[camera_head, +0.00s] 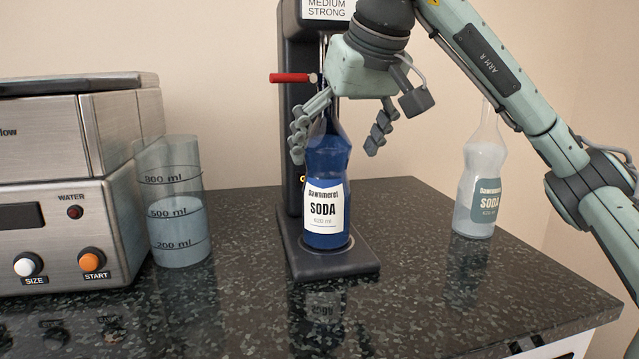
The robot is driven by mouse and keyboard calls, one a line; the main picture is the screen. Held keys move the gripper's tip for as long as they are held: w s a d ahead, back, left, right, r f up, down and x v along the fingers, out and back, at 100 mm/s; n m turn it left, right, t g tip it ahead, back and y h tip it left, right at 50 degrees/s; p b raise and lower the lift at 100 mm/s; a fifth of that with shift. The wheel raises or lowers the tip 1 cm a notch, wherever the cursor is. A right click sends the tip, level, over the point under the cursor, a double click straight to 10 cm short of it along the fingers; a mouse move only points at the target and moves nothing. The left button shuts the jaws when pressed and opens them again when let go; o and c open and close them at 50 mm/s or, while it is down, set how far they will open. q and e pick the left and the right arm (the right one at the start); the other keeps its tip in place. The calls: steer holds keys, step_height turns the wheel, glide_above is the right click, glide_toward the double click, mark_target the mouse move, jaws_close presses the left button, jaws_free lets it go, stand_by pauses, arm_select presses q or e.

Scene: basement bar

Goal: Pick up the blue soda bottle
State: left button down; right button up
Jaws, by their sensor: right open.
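The bottle's top is hidden behind the gripper. My left gripper is not in the view.
The dispenser (294,90) has a red lever (292,78) beside the gripper. A measuring cup (172,205) and a steel machine (60,235) stand at left. A pale soda bottle (480,185) stands at right, close to my right arm. The dark countertop (420,300) is clear in front.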

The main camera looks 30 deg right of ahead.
mark_target(326, 177)
steer(key=x, duration=0.5)
steer(key=shift+s+a+f, duration=0.2)
steer(key=shift+s+f, duration=0.05)
steer(key=shift+f, duration=0.2)
steer(key=shift+w+f, duration=0.2)
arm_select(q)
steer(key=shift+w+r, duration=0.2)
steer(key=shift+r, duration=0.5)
arm_select(e)
steer(key=shift+c, duration=0.6)
steer(key=c, duration=1.7)
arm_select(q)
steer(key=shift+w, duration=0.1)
arm_select(e)
steer(key=shift+r, duration=0.1)
steer(key=shift+c, duration=0.7)
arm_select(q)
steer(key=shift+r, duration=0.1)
arm_select(e)
steer(key=shift+r, duration=0.15)
